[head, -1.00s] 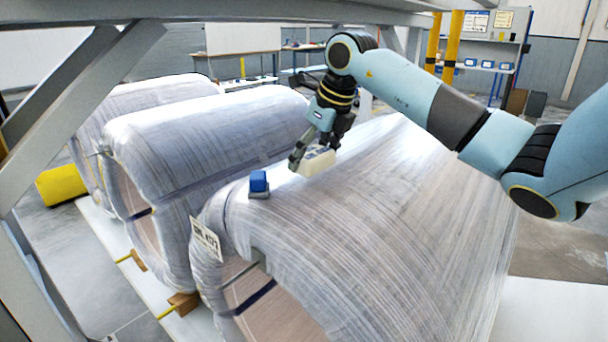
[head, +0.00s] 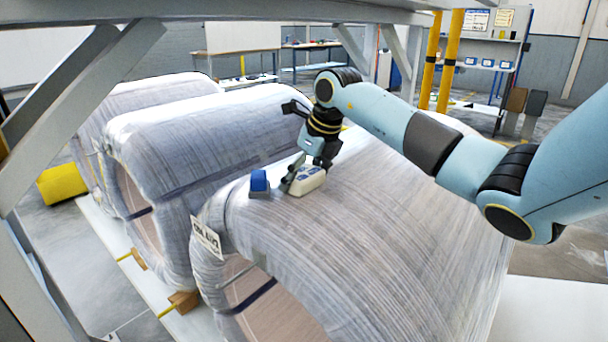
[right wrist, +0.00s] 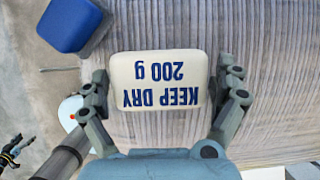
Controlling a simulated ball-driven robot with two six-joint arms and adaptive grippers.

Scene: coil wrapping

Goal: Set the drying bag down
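The drying bag (head: 308,180) is a cream block in the head view, low at the top of the front wrapped coil (head: 370,225). In the right wrist view the bag (right wrist: 160,66) shows "KEEP DRY 200 g" upside down. I cannot tell if the bag's underside fully touches the wrap. What looks like my left gripper (right wrist: 12,150) shows small at the lower left of the right wrist view; its opening is unclear.
A blue block on a grey base (head: 259,183) sits on the coil just left of the bag; it also shows in the right wrist view (right wrist: 68,24). A second wrapped coil (head: 210,135) stands behind. Grey beams frame the top and left. The coil's right side is clear.

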